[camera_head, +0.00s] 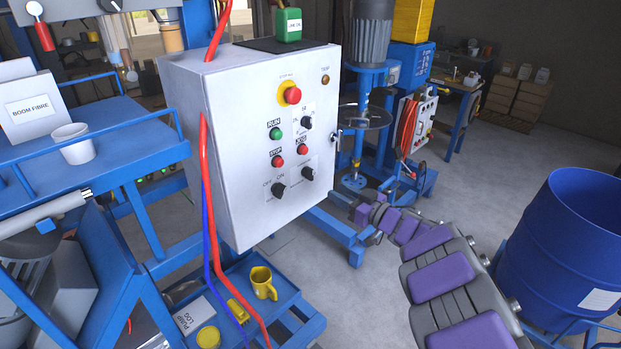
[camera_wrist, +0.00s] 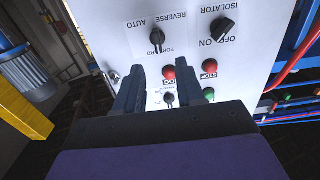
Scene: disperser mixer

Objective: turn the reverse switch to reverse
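The reverse switch (camera_wrist: 157,36) is a black rotary knob on the white control panel. Labels REVERSE, AUTO and FORWARD surround it in the wrist view. In the head view it is the lower right knob (camera_head: 308,173). I cannot tell for sure which label it points to. My gripper (camera_wrist: 163,85) is open and empty, its two dark fingers spread in front of the panel. The reverse switch appears above the fingertips in the wrist view, apart from them. My purple and grey arm (camera_head: 440,277) comes from the lower right in the head view; its fingers are not clear there.
The isolator knob (camera_wrist: 223,28), the red stop button (camera_wrist: 209,66), another red button (camera_wrist: 168,72) and a small selector (camera_wrist: 168,98) sit close by. A red emergency stop (camera_head: 293,95) is higher up. Red hoses (camera_head: 206,190) hang at the cabinet's left. A blue drum (camera_head: 572,250) stands right.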

